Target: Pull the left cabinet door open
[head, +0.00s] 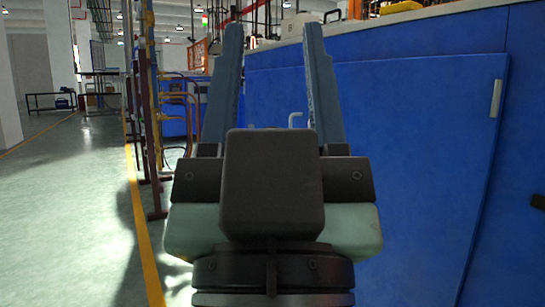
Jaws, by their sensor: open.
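The blue cabinet (525,100) fills the right side of the head view. A large flat blue door panel (420,150) has a small pale upright handle (496,98) near its right edge. A second pale, bent handle (295,119) shows between my fingers, low and near the right one. I cannot tell for sure which panel it belongs to. My gripper (273,23) is open, its two long blue-grey fingers pointing up in the picture, with nothing held between them. The gripper body hides the lower middle of the cabinet front. Contact with the cabinet cannot be judged.
A yellow and dark red pipe frame (145,110) stands left of my gripper beside a yellow floor line (147,240). The pale green floor (70,200) at left is open. A dark bench (52,97) stands far back. Equipment sits on top of the cabinet.

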